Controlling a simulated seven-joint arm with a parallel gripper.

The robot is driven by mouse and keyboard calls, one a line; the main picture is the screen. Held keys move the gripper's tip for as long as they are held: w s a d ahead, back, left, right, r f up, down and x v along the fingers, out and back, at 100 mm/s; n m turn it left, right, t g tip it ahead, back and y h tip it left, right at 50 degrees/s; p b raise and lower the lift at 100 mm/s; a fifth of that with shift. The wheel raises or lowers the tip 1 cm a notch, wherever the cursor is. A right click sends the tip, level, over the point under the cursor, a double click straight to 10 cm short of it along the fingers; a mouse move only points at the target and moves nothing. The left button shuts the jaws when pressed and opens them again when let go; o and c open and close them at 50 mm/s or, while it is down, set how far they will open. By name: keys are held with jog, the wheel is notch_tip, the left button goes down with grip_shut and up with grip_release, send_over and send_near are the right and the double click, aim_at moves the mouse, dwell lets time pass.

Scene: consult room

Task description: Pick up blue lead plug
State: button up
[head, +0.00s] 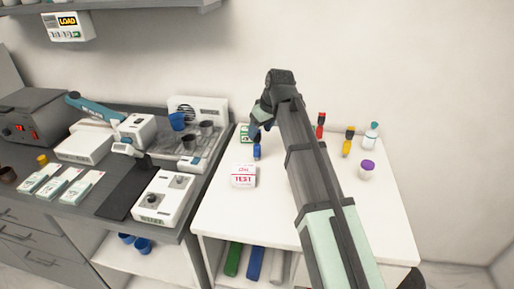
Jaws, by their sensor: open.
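A small blue plug (257,152) stands on the white table, left of my arm, just behind a white card box with red print. It looks like the blue lead plug. My gripper (260,132) is above and slightly behind it, pointing down. The gripper is open, and nothing shows held in it. The fingers are small and dark here, so the exact gap between them and the plug cannot be told. Part of the plug's top may be hidden by the fingers.
A green box (245,134) sits beside the gripper, and the white box (243,175) is in front. Red (320,126) and yellow (348,141) plugs, a teal-capped bottle (371,136) and a purple-capped jar (366,170) stand right of my arm. The table's front left is clear.

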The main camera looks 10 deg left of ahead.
aim_at(257, 146)
jog(key=x, duration=0.4)
jog(key=shift+a+f, duration=0.1)
jog(key=shift+f, duration=0.05)
jog(key=c, duration=1)
